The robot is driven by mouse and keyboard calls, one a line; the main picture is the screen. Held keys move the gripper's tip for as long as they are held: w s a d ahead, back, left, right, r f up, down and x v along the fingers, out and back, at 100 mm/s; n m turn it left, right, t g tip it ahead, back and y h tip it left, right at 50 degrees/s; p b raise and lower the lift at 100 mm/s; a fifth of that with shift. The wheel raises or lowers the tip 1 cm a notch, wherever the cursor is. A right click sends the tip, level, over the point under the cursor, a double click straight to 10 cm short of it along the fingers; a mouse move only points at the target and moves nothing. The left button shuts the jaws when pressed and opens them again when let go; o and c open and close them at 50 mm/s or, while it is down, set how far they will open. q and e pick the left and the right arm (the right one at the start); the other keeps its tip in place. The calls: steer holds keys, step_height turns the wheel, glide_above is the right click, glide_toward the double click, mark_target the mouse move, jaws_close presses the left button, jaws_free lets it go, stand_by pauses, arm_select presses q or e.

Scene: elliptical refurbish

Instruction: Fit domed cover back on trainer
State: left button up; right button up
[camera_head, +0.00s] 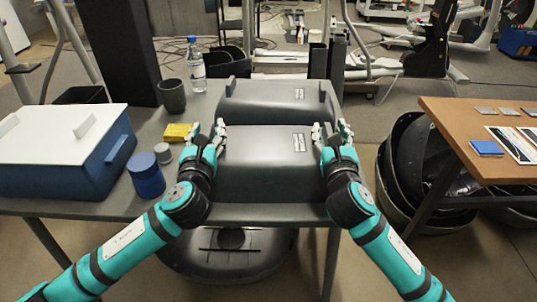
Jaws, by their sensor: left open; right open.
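A dark grey domed cover (262,165) with a small white label lies near the front edge of the grey table. A second similar dark cover (275,103) lies just behind it. My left gripper (209,132) is open at the near cover's left end. My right gripper (331,131) is open at its right end. I cannot tell whether the fingers touch the cover. Exercise machines, one with a black upright housing (433,42), stand in the background; I cannot tell which is the trainer the cover belongs to.
On the table's left are a blue box with a white lid (60,135), a blue jar (146,180), a grey cap (162,153), a yellow block (177,132), a dark cup (172,96) and a water bottle (196,65). A wooden table (460,112) stands right, beside stacked dark shells (415,160).

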arm_select(q)
steer(key=shift+c, duration=0.2)
arm_select(e)
steer(key=shift+c, duration=0.2)
arm_select(q)
jaws_close()
arm_select(e)
jaws_close()
